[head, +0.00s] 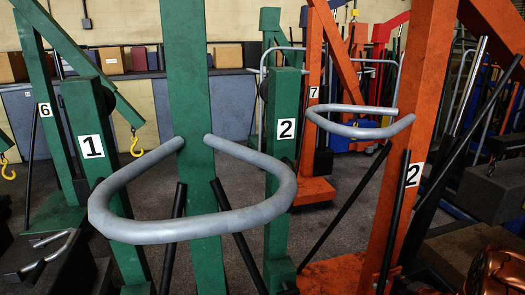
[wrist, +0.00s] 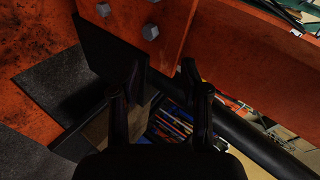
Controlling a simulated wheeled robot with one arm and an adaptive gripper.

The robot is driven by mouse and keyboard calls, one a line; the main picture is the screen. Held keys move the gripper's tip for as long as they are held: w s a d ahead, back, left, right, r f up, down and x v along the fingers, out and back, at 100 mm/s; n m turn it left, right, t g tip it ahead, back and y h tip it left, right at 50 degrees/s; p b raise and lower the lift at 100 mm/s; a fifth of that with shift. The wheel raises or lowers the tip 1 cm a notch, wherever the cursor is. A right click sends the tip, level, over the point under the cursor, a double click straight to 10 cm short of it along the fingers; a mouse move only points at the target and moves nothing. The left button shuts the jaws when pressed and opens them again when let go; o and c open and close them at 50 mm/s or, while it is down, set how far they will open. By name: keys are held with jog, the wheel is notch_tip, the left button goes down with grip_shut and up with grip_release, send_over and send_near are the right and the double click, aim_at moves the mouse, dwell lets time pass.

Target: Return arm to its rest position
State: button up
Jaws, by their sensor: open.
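My gripper (wrist: 164,72) shows in the wrist view with its two dark fingers apart and nothing visibly held between them. An orange steel part (wrist: 135,25) with bolts is just beyond the fingertips. A black bar (wrist: 245,135) runs diagonally past the right finger; I cannot tell whether they touch. In the head view, a copper-coloured piece that seems to be part of my arm (head: 497,270) shows at the lower right corner. The gripper itself is not visible there.
Green jack frames (head: 190,100) with a curved grey handle (head: 190,228) stand close in front. An orange frame (head: 408,130) with a similar handle (head: 350,128) stands at right, crossed by black bars. Dark floor (head: 335,210) shows between them. Boxes (head: 110,60) line a back shelf.

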jog(key=s+a+r+n+g+h+p, duration=0.1)
jog(key=s+a+r+n+g+p, duration=0.2)
jog(key=r, duration=0.7)
jog(key=s+a+r+n+g+h+p, duration=0.1)
jog(key=s+a+r+p, duration=0.3)
jog(key=r, duration=0.6)
jog(key=s+a+r+n+g+h+p, duration=0.1)
jog(key=s+a+r+n+g+p, duration=0.3)
jog(key=r, duration=0.7)
jog(key=s+a+r+n+g+y+p, duration=0.1)
jog(key=s+a+r+n+p, duration=0.1)
jog(key=s+a+r+p, duration=0.2)
jog(key=s+a+r+n+g+y+p, duration=0.1)
jog(key=s+a+r+p, duration=0.4)
jog(key=s+a+r, duration=0.5)
jog(key=s+a+r+n+g+p, duration=0.3)
jog(key=s+a+r, duration=0.4)
jog(key=s, duration=1.1)
jog(key=shift+s+a+r+y+p, duration=0.35)
jog(key=shift+s+a+y+p, duration=0.05)
jog(key=shift+a+p, duration=0.45)
